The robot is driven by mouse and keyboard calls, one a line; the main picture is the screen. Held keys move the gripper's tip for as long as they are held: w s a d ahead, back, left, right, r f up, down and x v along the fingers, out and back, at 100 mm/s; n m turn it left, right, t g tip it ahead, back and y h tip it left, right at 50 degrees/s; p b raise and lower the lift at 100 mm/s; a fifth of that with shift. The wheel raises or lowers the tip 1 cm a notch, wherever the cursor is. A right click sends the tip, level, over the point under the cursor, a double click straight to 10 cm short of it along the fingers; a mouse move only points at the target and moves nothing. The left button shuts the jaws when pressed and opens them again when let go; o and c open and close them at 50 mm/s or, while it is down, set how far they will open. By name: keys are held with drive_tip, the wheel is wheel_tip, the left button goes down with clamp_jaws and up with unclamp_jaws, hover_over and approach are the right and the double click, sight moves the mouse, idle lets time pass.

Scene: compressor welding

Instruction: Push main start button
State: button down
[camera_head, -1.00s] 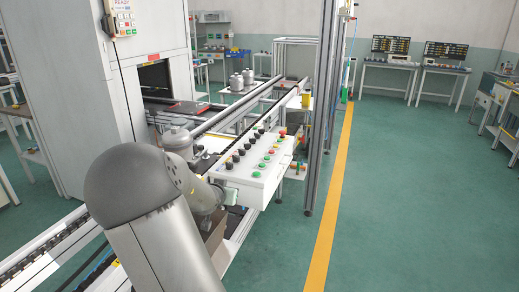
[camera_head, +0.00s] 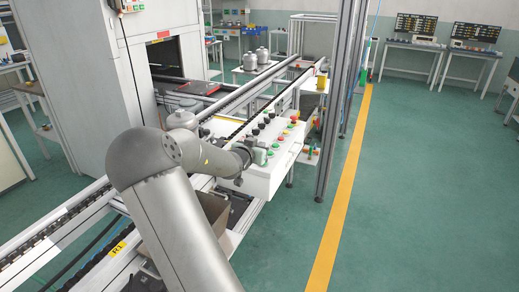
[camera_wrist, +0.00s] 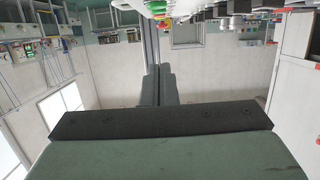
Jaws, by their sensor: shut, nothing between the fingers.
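The white control panel (camera_head: 266,184) stands mid-picture in the head view, with black knobs and green, red and yellow buttons on its sloped top. A green button (camera_head: 276,145) shows near its front edge; labels are too small to tell which one is the main start button. My gripper (camera_head: 261,157) is over the near end of the panel and hides part of it. In the wrist view, the panel hangs inverted along the top edge, with a green button (camera_wrist: 156,6) above the shut, empty fingers (camera_wrist: 158,68). I cannot tell whether they touch anything.
Conveyor rails (camera_head: 245,97) run behind the panel. A metal post (camera_head: 337,110) stands right of it. A brown box (camera_head: 205,212) sits below the arm. The green floor (camera_head: 430,190) right of the yellow line is clear.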

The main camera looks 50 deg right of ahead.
drive_tip(key=p, duration=0.1)
hover_over(270, 153)
drive_tip(key=a, duration=0.1)
drive_tip(key=shift+s+a+f, duration=0.1)
drive_tip(key=shift+a+f, duration=0.05)
drive_tip(key=shift+f, duration=0.75)
drive_tip(key=f, duration=0.2)
drive_tip(key=shift+a+f, duration=0.2)
drive_tip(key=shift+f, duration=0.15)
drive_tip(key=shift+f+p, duration=0.35)
drive_tip(key=shift+f, duration=0.3)
